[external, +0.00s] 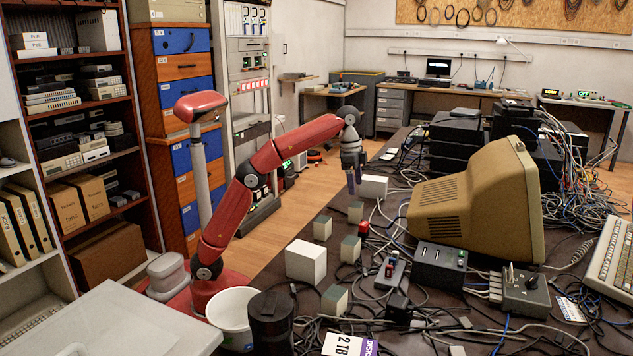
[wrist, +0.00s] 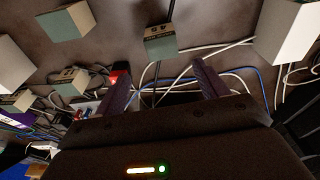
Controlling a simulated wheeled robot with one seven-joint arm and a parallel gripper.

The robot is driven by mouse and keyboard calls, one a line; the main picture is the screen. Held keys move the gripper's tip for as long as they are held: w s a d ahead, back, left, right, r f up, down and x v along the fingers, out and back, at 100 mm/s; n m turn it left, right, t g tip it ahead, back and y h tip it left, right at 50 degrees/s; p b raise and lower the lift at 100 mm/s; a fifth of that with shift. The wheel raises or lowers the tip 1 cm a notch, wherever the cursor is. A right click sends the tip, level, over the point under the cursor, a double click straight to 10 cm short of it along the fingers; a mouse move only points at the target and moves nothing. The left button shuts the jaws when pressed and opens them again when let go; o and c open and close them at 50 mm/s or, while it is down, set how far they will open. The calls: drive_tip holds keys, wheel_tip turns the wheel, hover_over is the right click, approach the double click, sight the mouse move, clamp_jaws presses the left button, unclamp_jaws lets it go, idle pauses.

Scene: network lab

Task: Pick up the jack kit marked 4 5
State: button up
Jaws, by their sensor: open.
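Several small grey-green and cream kit blocks stand on the dark table. In the external view one (external: 355,212) is just below my gripper (external: 353,186), one (external: 322,228) is to its left, one (external: 350,249) is nearer the camera and one (external: 334,300) is at the front. In the wrist view a block (wrist: 161,46) lies ahead of the gap between my open, empty fingers (wrist: 158,78). Other blocks show at upper left (wrist: 67,23), left (wrist: 70,84) and far left (wrist: 14,101).
Two white boxes (external: 306,262) (external: 373,187) stand among the blocks. A red-topped item (external: 363,228), loose cables, a beige monitor (external: 477,200) and a dark switch box (external: 438,266) crowd the right. A white bucket (external: 232,315) is beside the table's left edge.

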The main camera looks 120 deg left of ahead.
sight(356, 204)
drive_tip(key=shift+f, duration=1.45)
drive_tip(key=f+b, duration=0.1)
drive_tip(key=f, duration=0.1)
drive_tip(key=f+b, duration=0.1)
drive_tip(key=f, duration=0.2)
drive_tip(key=w+f, duration=0.1)
drive_tip(key=f, duration=0.1)
drive_tip(key=shift+a+f+b, duration=0.25)
drive_tip(key=shift+f+b, duration=0.1)
drive_tip(key=shift+b, duration=0.05)
drive_tip(key=shift+c, duration=0.2)
drive_tip(key=c, duration=1.1)
